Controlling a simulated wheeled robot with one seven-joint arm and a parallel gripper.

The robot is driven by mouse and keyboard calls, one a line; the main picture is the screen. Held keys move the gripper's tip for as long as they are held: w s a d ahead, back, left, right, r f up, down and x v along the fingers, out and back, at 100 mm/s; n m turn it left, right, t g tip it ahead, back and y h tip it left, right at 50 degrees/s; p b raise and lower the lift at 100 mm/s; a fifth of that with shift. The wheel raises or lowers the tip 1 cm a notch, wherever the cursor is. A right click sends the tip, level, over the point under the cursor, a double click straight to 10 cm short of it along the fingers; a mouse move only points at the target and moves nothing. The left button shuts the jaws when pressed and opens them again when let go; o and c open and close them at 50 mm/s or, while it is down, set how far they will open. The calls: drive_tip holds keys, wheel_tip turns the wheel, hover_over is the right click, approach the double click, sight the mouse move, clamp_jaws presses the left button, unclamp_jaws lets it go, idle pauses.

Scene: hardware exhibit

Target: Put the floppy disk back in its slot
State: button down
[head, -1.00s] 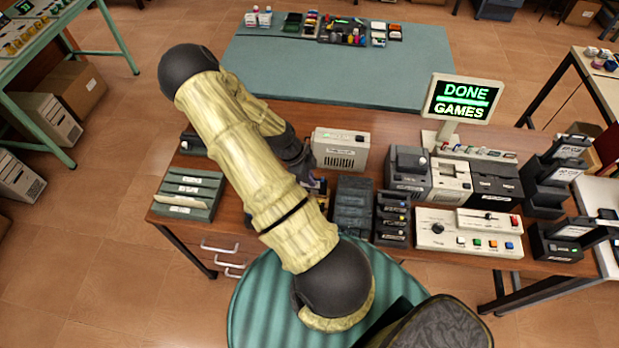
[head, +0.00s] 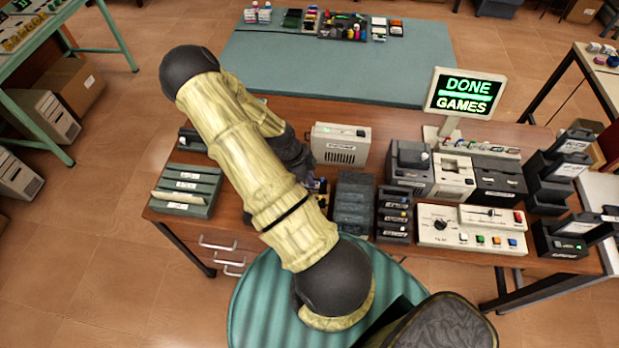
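My gripper (head: 318,187) is mostly hidden behind my own pale arm, low over the middle of the wooden desk. Only a small part of it shows, and its fingers cannot be made out. I cannot pick out the floppy disk for certain, nor tell whether the gripper holds it. Slotted holders stand near the gripper: a dark ribbed rack (head: 353,205) just right of it, and a black rack with coloured labels (head: 394,215) beyond that. A green-grey rack with labelled rows (head: 186,190) sits at the desk's left end, with a pale piece in its front row.
A beige box (head: 340,146) stands behind the gripper. Drive-like machines (head: 452,177), a button panel (head: 470,236) and a monitor reading "DONE GAMES" (head: 465,94) fill the right side. Black stepped holders (head: 560,165) stand at the far right. Bare desk shows left of my arm.

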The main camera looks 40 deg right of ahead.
drive_tip(key=shift+f+b, duration=0.85)
drive_tip(key=shift+f, duration=0.35)
drive_tip(key=c, duration=1.6)
unclamp_jaws()
drive_tip(key=shift+r, duration=0.15)
drive_tip(key=shift+r+p, duration=3.2)
drive_tip(key=shift+r, duration=0.75)
